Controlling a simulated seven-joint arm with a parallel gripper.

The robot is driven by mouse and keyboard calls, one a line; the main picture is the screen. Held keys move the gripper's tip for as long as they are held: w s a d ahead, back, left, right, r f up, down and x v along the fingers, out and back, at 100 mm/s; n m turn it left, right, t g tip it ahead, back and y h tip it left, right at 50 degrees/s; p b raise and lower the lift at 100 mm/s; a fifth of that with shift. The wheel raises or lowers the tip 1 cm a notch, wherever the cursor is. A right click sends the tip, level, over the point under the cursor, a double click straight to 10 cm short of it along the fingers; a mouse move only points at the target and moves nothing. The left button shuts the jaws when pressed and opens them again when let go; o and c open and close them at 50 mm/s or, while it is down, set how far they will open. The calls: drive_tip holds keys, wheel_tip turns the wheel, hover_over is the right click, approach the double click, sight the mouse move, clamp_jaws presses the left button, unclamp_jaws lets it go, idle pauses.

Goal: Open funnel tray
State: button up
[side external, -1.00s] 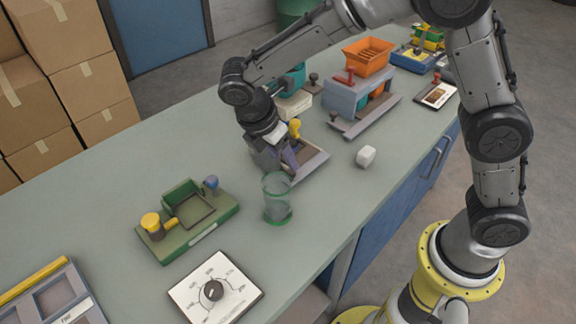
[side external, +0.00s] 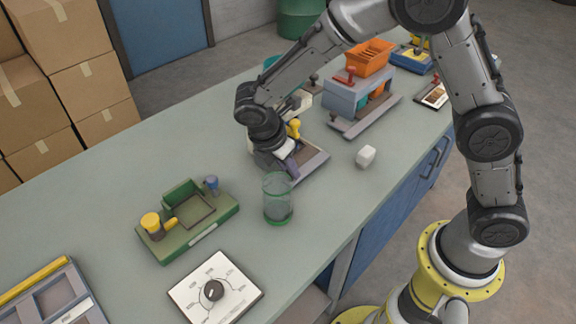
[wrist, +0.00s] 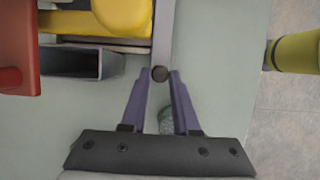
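A low grey tray unit (side external: 313,166) with a brown inside and an upright yellow knob (side external: 294,128) sits mid-bench; I cannot tell for certain whether it is the funnel tray. My gripper (side external: 279,172) is low over its left side and hides part of it. In the wrist view my gripper (wrist: 160,75) has its two purple fingers apart, with a small dark round knob (wrist: 160,74) at the tips, on the end of a grey bar (wrist: 162,35). I cannot tell if the fingers touch the knob. A yellow part (wrist: 122,14) and an open grey box (wrist: 85,62) lie left of the bar.
A clear green-based jar (side external: 278,200) stands close in front of my gripper. A green fixture (side external: 187,222) and a dial plate (side external: 215,288) are at left.

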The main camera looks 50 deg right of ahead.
clamp_jaws()
idle(0.9)
drive_tip(key=s, duration=1.1)
drive_tip(key=shift+r, duration=0.1)
drive_tip(key=o, duration=0.8)
unclamp_jaws()
